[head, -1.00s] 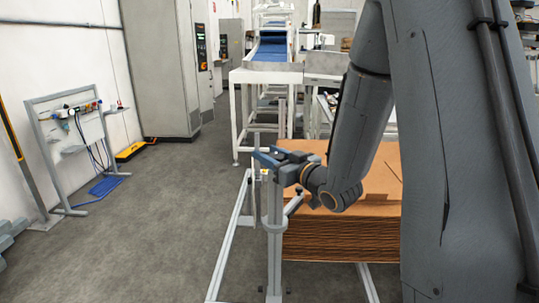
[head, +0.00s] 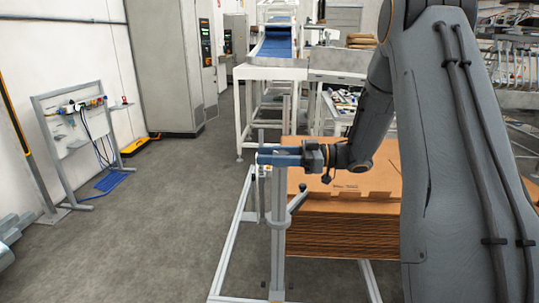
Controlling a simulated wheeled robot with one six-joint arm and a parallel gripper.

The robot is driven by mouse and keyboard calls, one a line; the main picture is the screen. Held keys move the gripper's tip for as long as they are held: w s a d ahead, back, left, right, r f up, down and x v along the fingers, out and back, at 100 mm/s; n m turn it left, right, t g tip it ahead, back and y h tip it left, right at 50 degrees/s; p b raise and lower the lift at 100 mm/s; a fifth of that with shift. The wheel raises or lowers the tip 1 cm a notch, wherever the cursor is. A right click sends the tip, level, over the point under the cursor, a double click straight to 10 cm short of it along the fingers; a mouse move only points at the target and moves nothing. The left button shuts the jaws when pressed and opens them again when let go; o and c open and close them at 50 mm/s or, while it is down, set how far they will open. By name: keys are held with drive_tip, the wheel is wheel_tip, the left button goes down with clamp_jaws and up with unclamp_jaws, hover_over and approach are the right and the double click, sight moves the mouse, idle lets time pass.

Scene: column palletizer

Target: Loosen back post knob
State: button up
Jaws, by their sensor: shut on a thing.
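My gripper (head: 268,154), with blue fingers, reaches left from my arm at the upper part of the metal post frame. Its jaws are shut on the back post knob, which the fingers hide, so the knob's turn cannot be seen. A thin back post (head: 261,137) rises just behind the fingers. The nearer grey post (head: 277,235) stands upright below and in front of the gripper. A lever with a dark knob (head: 302,188) sticks out from this nearer post, apart from the fingers.
A stack of brown cardboard sheets (head: 340,235) stands right of the posts, close under my arm. A white conveyor frame (head: 270,73) with a blue belt is behind. A grey panel stand (head: 75,145) is at left. The floor (head: 165,225) between is clear.

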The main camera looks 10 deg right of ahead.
drive_tip(key=shift+s+n+g+b, duration=0.25)
drive_tip(key=shift+n+g+b, duration=0.15)
drive_tip(key=shift+n+g, duration=0.8)
drive_tip(key=shift+s+n+g+b, duration=0.3)
drive_tip(key=shift+n+g, duration=0.35)
drive_tip(key=shift+g, duration=0.95)
drive_tip(key=shift+s+n+g+b, duration=0.2)
drive_tip(key=shift+n+g+b, duration=0.25)
drive_tip(key=shift+n+g, duration=0.75)
drive_tip(key=shift+r+g, duration=0.1)
drive_tip(key=shift+g, duration=0.2)
drive_tip(key=o, duration=1.1)
drive_tip(key=shift+c, duration=0.2)
